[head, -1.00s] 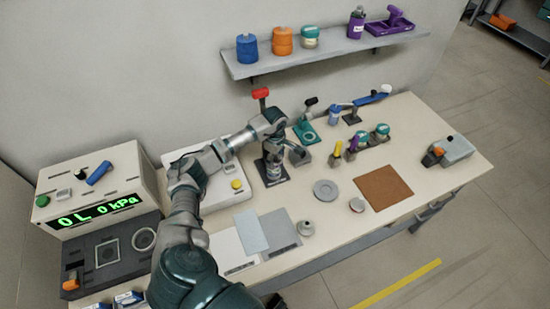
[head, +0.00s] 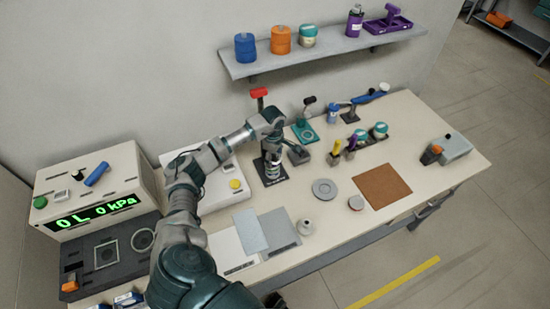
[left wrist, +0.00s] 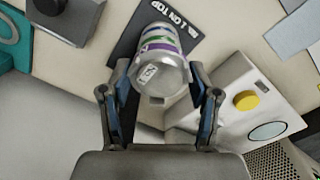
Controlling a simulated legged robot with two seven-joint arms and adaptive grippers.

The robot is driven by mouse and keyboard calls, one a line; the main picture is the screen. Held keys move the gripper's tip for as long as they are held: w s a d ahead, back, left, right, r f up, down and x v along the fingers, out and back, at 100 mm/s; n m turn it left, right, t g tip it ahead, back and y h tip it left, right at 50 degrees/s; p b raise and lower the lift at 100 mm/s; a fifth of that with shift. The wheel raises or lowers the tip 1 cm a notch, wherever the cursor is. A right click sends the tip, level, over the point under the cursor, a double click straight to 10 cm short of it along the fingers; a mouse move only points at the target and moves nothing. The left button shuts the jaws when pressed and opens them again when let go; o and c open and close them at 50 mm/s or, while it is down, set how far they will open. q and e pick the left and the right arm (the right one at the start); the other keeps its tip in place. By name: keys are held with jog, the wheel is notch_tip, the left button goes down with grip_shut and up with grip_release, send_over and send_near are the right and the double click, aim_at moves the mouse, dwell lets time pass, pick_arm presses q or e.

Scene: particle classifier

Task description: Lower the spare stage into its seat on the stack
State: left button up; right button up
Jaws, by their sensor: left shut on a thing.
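My left gripper (head: 272,143) is over the stack (head: 272,168), with its arm reaching in from the left. In the left wrist view its two fingers (left wrist: 161,100) are shut on either side of a silver round piece, the spare stage (left wrist: 163,82). The stack's banded body, with purple and green rings (left wrist: 160,42), shows right beyond the held stage, roughly in line with it. I cannot tell whether the stage touches the stack; the seat is hidden. The stack stands on a dark base plate (left wrist: 124,47) marked "1 ON TOP". My right gripper is not in view.
A white device with a yellow button (head: 235,184) stands close left of the stack. A grey block (head: 298,155) and a teal stand (head: 305,132) are close on its right. A red-topped post (head: 259,93) rises behind.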

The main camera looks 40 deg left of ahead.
pick_arm(q)
jog(key=shift+a+f, duration=0.2)
jog(key=shift+a, duration=0.2)
jog(key=shift+d+f, duration=0.15)
jog(key=shift+d, duration=0.25)
jog(key=o, duration=1.1)
jog(key=shift+a, duration=0.1)
jog(key=shift+c, duration=0.2)
jog(key=shift+o, duration=1.3)
jog(key=shift+a, duration=0.1)
jog(key=shift+a+f, duration=0.1)
notch_tip(320, 180, up, 12)
